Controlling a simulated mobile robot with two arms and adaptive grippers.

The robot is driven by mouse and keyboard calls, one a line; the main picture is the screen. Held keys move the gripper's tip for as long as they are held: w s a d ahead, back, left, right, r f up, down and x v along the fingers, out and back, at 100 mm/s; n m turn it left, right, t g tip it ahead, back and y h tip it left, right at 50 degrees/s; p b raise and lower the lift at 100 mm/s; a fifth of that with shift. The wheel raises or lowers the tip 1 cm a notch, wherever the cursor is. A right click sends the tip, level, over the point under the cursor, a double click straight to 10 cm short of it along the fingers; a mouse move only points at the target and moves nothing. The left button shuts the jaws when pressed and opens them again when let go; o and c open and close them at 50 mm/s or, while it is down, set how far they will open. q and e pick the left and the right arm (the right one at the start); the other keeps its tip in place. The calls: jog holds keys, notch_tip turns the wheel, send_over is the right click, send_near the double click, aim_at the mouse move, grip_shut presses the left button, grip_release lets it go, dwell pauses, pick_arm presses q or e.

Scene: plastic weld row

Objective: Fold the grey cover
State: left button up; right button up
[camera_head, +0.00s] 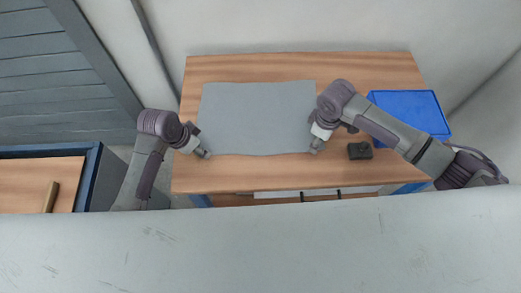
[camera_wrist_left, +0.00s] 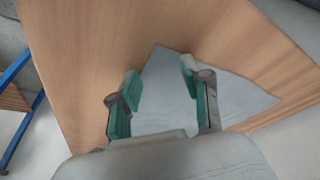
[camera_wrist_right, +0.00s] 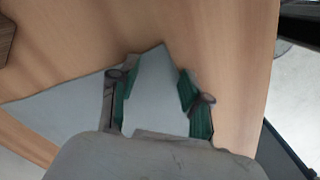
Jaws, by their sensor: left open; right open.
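The grey cover (camera_head: 257,118) lies flat and spread out on the wooden table, with slightly wavy edges. My left gripper (camera_head: 206,154) is at its near left corner. In the left wrist view the open fingers (camera_wrist_left: 160,88) stand on either side of a corner of the cover (camera_wrist_left: 165,75). My right gripper (camera_head: 315,149) is at the near right corner. In the right wrist view the open fingers (camera_wrist_right: 155,88) stand on either side of a corner of the cover (camera_wrist_right: 150,80). Whether the fingertips touch the cover cannot be told. The right forearm hides part of its right edge.
The wooden table (camera_head: 300,174) has free strips around the cover. A blue tray (camera_head: 418,108) lies at the right, partly behind my right arm. A small dark block (camera_head: 360,151) lies near the right front. Another bench with a wooden-handled tool (camera_head: 50,197) stands at the left.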

pick_arm(q)
jog(key=shift+s, duration=0.1)
pick_arm(e)
jog(key=shift+s, duration=0.1)
pick_arm(q)
jog(key=shift+f+b, duration=0.3)
jog(key=shift+f, duration=0.05)
pick_arm(e)
jog(key=shift+f, duration=0.35)
pick_arm(q)
jog(key=shift+r, duration=0.15)
pick_arm(e)
jog(key=shift+r, duration=0.1)
pick_arm(q)
grip_shut()
pick_arm(e)
grip_shut()
jog(key=shift+s+f, duration=0.1)
jog(key=shift+f, duration=0.1)
pick_arm(q)
jog(key=shift+s, duration=0.1)
